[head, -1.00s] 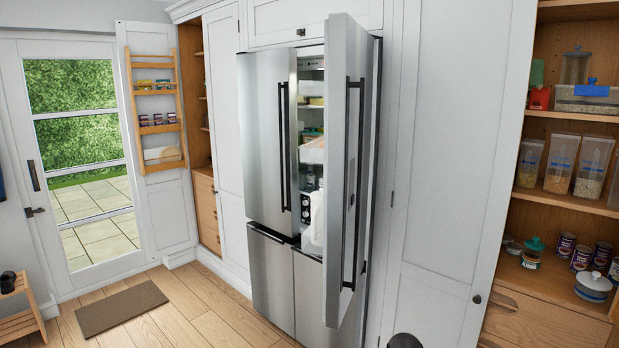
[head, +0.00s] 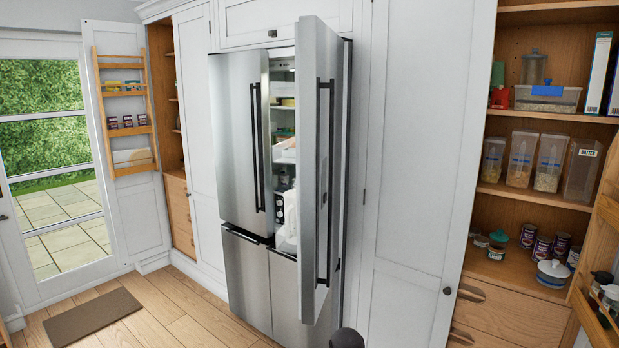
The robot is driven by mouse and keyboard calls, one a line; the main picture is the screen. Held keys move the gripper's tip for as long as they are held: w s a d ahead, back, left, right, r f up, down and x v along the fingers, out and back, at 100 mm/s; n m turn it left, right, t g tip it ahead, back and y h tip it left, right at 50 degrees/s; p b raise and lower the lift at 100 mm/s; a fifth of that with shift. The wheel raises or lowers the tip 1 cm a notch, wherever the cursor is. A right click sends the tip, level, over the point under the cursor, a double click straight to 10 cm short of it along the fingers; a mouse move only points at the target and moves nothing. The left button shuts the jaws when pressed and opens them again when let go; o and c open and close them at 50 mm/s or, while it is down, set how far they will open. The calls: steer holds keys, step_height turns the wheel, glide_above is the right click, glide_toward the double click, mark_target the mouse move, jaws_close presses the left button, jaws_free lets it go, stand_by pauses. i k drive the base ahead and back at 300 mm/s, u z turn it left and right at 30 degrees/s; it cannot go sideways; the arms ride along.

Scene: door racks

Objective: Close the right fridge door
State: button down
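The stainless fridge stands in the middle of the head view. Its right door (head: 312,170) is swung well open toward me, with a long dark vertical handle (head: 325,180) on its front. The left fridge door (head: 236,140) looks shut, with its own dark handle (head: 255,145). Through the gap, shelves with food and a white jug (head: 287,225) show inside the fridge. A dark rounded shape at the bottom edge, below the open door, seems to be part of my arm. My gripper fingers are not in view.
An open pantry cupboard (head: 540,120) with jars, tins and boxes is at the right, its rack door (head: 607,250) at the far right edge. Another rack door (head: 125,130) stands open at the left. A brown mat (head: 92,316) lies on the clear wooden floor.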

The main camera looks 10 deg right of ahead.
mark_target(317, 89)
steer(key=z, duration=0.35)
steer(key=i, duration=1)
steer(key=u, duration=0.85)
steer(key=k, duration=0.65)
steer(key=u, duration=0.05)
